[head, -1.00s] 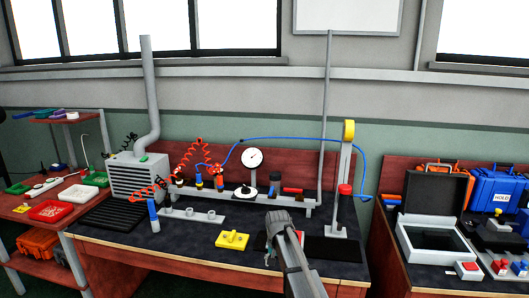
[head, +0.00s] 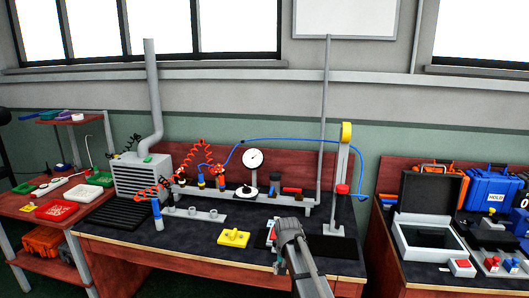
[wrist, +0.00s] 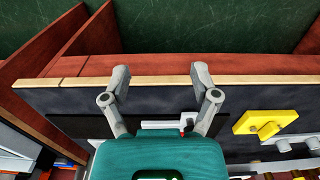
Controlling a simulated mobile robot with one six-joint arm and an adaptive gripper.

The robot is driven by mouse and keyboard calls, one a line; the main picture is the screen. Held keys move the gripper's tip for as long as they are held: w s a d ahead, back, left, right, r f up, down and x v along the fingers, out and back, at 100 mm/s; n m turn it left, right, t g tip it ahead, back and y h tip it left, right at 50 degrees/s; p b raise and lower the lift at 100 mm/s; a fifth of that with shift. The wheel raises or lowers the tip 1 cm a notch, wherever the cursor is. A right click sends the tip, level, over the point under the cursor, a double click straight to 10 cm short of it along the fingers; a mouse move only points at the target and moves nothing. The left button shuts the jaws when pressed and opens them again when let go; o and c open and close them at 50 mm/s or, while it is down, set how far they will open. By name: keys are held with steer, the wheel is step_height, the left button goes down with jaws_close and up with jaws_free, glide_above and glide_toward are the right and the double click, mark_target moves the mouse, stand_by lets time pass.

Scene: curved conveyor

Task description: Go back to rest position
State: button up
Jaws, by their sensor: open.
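My gripper (wrist: 160,102) shows in the wrist view with its two fingers spread wide and nothing between them. It hangs above the front edge of the dark-topped workbench (wrist: 70,98). In the head view my gripper (head: 277,262) is at the bench's front edge, right of the yellow block with a knob (head: 233,238). My arm hides part of the bench behind it. A small red and white item (head: 271,234) shows just behind my gripper. The yellow block also shows at the right of the wrist view (wrist: 266,124).
A pressure gauge (head: 252,159), a red coiled hose and a grey rail stand along the back of the bench. A tall post with a yellow top (head: 346,132) stands at the right. An open black case (head: 430,200) sits on the right bench. A shelf with trays (head: 58,211) is at left.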

steer(key=s+d+r+n+p, duration=0.1)
steer(key=s+d+r+p, duration=0.3)
steer(key=s, duration=0.6)
steer(key=s+d+r+p, duration=0.4)
steer(key=s+d, duration=0.1)
steer(key=s, duration=0.4)
steer(key=shift+s+d+r+n, duration=0.3)
steer(key=shift+s+r+n, duration=0.05)
steer(key=shift+s+n, duration=0.05)
stand_by(1.0)
